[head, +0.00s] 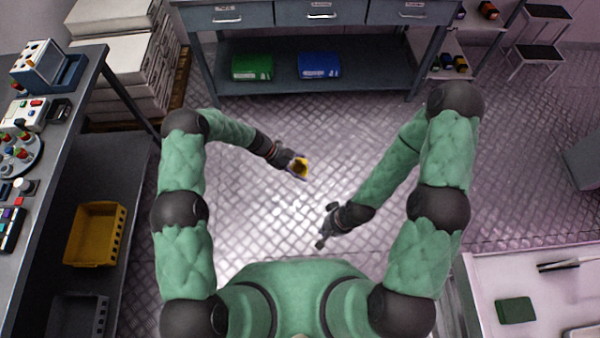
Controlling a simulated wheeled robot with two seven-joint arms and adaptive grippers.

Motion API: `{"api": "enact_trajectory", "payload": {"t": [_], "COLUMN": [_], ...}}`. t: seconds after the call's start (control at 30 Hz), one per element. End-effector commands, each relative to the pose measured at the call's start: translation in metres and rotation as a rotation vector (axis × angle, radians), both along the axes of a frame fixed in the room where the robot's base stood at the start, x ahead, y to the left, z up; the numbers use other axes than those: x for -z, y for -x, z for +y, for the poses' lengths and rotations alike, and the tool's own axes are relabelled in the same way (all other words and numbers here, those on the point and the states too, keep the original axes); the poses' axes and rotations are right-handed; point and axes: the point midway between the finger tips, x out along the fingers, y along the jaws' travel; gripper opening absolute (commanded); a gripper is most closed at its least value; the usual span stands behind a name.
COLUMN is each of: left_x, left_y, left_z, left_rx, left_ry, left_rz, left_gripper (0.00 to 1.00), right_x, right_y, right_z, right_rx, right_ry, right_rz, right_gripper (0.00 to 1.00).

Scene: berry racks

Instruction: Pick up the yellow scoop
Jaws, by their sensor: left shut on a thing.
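A small yellow thing, which looks like the yellow scoop (300,167), is at the tip of my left gripper (297,166). My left gripper is shut on it and holds it over the bare metal floor, left of centre. The gripper hides part of it, so its full shape does not show. My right gripper (322,238) is lower and further right, over the floor with nothing visible in it. Its fingers are too small and dark to tell whether they are open or shut.
A grey workbench (310,83) with drawers stands at the back; its lower shelf holds a green bin (252,67) and a blue bin (319,65). A cluttered table (75,110) is at left, with a yellow crate (96,234) below. A pale surface (545,290) is at lower right. The middle floor is clear.

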Motion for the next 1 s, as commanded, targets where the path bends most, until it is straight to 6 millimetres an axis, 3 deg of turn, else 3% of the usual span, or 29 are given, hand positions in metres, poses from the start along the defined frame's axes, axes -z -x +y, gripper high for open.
{"api": "enact_trajectory", "payload": {"t": [0.1, 1.0], "left_x": [0.007, 0.005], "left_y": [0.0, 0.0], "left_z": [-0.001, -0.001], "left_rx": [0.002, 0.001], "left_ry": [0.001, -0.001], "left_rz": [0.087, 0.664], "left_gripper": [0.28, 0.28], "right_x": [0.021, 0.132], "right_y": [0.0, 0.0], "right_z": [0.0, 0.0], "right_rx": [0.0, 0.0], "right_ry": [0.0, 0.0], "right_rz": [0.0, 0.0], "right_gripper": [0.0, 0.0]}}
